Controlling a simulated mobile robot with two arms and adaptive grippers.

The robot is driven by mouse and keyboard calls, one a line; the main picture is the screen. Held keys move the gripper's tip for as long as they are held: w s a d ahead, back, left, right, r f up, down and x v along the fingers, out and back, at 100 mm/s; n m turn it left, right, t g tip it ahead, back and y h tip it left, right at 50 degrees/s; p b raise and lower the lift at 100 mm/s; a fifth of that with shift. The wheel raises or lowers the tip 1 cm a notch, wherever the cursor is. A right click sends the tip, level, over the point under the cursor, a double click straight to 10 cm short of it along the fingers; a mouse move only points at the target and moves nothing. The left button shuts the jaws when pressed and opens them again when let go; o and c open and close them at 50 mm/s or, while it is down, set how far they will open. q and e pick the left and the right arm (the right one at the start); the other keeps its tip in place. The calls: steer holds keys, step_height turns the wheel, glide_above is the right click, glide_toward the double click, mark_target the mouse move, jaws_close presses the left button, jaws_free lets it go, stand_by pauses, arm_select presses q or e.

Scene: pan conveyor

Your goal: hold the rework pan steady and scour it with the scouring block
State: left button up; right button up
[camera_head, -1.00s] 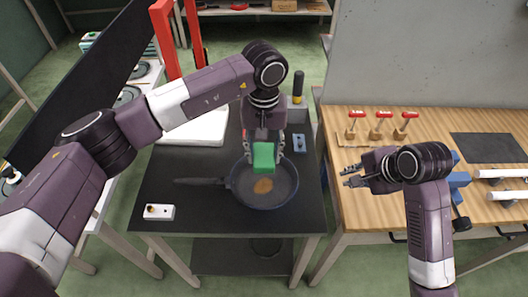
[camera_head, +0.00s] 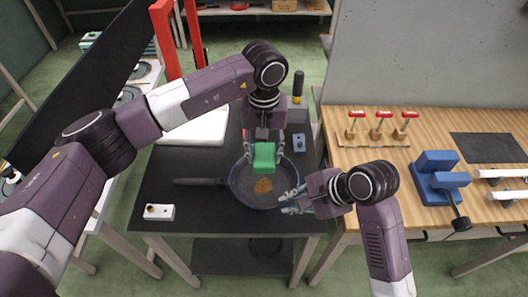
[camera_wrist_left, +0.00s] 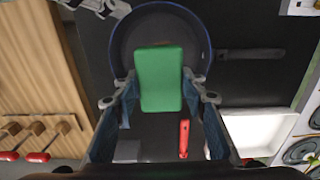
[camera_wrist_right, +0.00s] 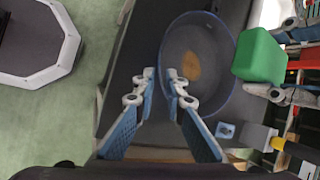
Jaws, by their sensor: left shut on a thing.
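The rework pan (camera_head: 285,172) lies on the dark table, dark with a bluish rim, its handle (camera_head: 200,181) pointing left. A brown patch (camera_head: 263,186) marks its inner floor. My left gripper (camera_wrist_left: 160,82) is shut on the green scouring block (camera_head: 264,158) and holds it over the far part of the pan; contact with the pan cannot be told. My right gripper (camera_head: 288,201) is open at the pan's right near rim. In the right wrist view its fingertips (camera_wrist_right: 161,76) are apart, close to the rim; I cannot tell whether they touch it.
A white box with a knob (camera_head: 159,212) stands at the table's front left.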

steer(key=shift+x, duration=3.25)
steer(key=shift+c, duration=0.4)
jaws_close()
steer(key=shift+w+r, duration=0.1)
steer(key=shift+r, duration=0.05)
